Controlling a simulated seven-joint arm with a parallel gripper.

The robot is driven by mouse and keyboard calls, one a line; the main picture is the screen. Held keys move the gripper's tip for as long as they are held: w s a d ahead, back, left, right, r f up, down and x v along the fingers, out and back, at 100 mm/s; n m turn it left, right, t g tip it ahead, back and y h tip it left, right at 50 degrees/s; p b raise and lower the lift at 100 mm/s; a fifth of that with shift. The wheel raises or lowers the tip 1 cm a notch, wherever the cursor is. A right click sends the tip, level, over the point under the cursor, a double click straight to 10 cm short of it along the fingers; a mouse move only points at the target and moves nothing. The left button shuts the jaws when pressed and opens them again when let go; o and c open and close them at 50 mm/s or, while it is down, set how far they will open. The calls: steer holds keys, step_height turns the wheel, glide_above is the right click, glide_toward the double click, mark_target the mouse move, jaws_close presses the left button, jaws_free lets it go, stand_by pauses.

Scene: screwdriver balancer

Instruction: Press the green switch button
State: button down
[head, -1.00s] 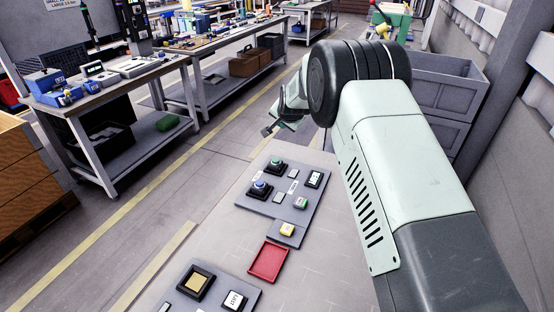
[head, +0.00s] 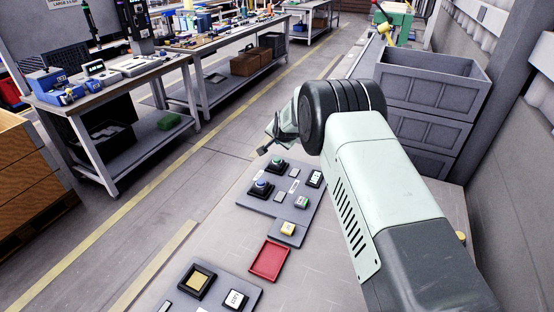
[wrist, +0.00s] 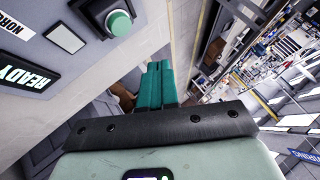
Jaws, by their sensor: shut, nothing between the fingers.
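A round green button (head: 277,163) in a dark square housing sits at the far end of the grey panel (head: 256,207) in the head view. The wrist view shows the green button (wrist: 119,23) at the top, left of the fingertips. A smaller green-topped switch (head: 302,202) sits nearer on the same panel. My gripper (head: 263,151) is shut and empty, near the round green button in the head view. The teal fingers (wrist: 161,64) lie together in the wrist view, apart from the button. Their height above the panel is hard to tell.
A blue button (head: 261,186), a READY display (wrist: 25,76) and a yellow button (head: 288,229) share the panel. A red tray (head: 269,261) and another panel with a yellow square button (head: 198,281) lie nearer. Grey crates (head: 431,95) stand behind my arm.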

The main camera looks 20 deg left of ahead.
mark_target(278, 160)
steer(key=shift+f, duration=2.45)
steer(key=shift+f, duration=0.15)
steer(key=shift+f, duration=0.3)
steer(key=shift+f, duration=0.5)
stand_by(0.6)
stand_by(0.3)
steer(key=shift+r, duration=0.9)
steer(key=shift+r, duration=2.5)
